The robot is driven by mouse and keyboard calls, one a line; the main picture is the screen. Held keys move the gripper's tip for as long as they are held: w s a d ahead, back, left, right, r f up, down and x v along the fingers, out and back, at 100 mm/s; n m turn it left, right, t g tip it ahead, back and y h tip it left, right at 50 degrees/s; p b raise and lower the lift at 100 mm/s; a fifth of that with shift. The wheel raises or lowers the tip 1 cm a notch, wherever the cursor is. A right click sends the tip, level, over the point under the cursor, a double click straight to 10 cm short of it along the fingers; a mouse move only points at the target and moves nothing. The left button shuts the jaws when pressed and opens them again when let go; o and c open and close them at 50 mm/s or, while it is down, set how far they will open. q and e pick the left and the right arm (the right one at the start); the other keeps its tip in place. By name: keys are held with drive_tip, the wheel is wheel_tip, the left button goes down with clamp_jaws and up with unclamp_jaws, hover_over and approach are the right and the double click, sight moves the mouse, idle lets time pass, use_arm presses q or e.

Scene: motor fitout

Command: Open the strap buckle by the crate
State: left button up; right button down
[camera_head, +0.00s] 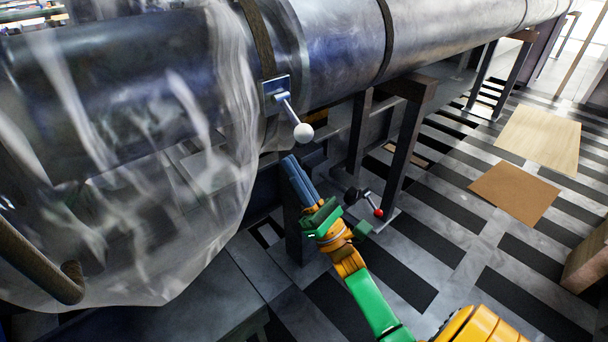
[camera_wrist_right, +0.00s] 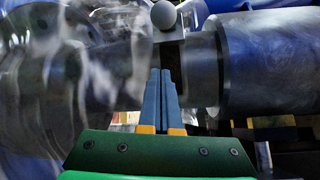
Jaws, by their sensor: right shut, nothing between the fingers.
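The strap buckle (camera_head: 276,92) is a blue-grey plate on a dark strap (camera_head: 260,40) around the big metal cylinder. Its lever ends in a white ball knob (camera_head: 303,132) and points down to the right. In the right wrist view the ball (camera_wrist_right: 164,15) shows grey at the top, beyond my fingertips. My right gripper (camera_head: 289,160) is shut and empty, its blue fingers pointing up, just below and left of the knob and apart from it. The fingers also show in the right wrist view (camera_wrist_right: 160,75). My left gripper is not in view. No crate is clearly seen.
A clear plastic wrap (camera_head: 200,180) hangs around the cylinder's left part. A dark post (camera_head: 405,140) supports the cylinder (camera_head: 340,50). A small red-knobbed lever (camera_head: 378,212) is right of my gripper. Brown sheets (camera_head: 514,192) lie on the striped floor at right.

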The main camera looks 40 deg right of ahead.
sight(294, 118)
use_arm(q)
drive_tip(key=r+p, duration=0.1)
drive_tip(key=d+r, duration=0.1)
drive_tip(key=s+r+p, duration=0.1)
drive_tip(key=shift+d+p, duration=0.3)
drive_tip(key=shift+p, duration=0.05)
use_arm(e)
drive_tip(key=shift+h, duration=0.3)
drive_tip(key=r, duration=0.5)
drive_tip(key=shift+s+d, duration=0.2)
drive_tip(key=shift+d, duration=0.1)
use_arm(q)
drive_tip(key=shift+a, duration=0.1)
